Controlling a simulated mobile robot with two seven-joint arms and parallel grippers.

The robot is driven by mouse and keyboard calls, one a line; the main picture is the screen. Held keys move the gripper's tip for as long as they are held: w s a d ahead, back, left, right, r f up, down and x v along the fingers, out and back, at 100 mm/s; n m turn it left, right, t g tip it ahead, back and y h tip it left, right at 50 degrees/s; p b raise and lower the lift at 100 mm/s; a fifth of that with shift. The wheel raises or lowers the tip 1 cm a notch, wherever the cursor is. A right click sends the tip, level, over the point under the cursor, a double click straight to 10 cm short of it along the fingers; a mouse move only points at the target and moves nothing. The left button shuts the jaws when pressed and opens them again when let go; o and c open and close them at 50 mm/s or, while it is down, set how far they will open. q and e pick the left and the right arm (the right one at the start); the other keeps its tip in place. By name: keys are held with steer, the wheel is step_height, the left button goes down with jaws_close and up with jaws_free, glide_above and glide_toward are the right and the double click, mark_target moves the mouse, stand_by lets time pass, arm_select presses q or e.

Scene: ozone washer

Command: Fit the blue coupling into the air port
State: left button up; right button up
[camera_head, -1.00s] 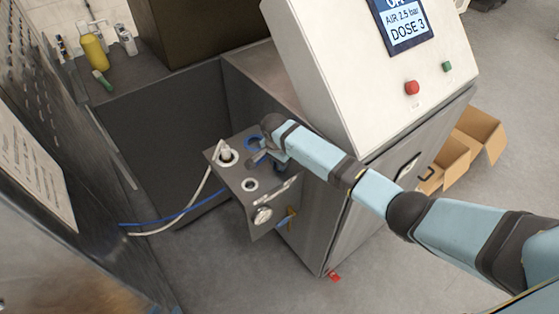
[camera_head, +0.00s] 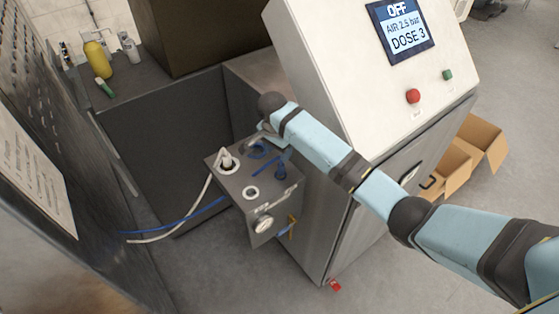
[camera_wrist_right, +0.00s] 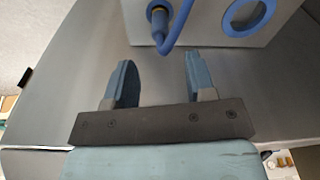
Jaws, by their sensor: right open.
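My left gripper is out of view.
A white plug (camera_head: 227,160) with a pale hose sits in another port. A white-ringed port (camera_head: 251,192) is near the front. The washer cabinet (camera_head: 350,100) rises close to the right arm; its display reads OFF. A deep grey basin (camera_head: 165,130) lies behind the box.

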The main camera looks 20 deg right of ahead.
steer(key=s+a+f+n, duration=0.1)
steer(key=s+f, duration=0.1)
steer(key=f, duration=0.1)
steer(key=s+a+f+n+t+y, duration=0.1)
steer(key=s+f, duration=0.2)
steer(key=s+a+f+n+t+y, duration=0.1)
steer(key=s+f+n, duration=0.1)
steer(key=s+f, duration=0.1)
steer(key=s+f+n+t+y, duration=0.1)
steer(key=s+f+n+t, duration=0.15)
steer(key=s, duration=0.55)
steer(key=s+f+n+t+y, duration=0.2)
steer(key=s+f+n, duration=0.2)
steer(key=s, duration=0.4)
steer(key=s+d+r+n+t, duration=0.2)
steer(key=s+d+n+t, duration=0.1)
steer(key=s, duration=0.7)
steer(key=shift+d+r+n+t, duration=0.4)
steer(key=shift+d+n, duration=0.1)
steer(key=shift+n, duration=0.15)
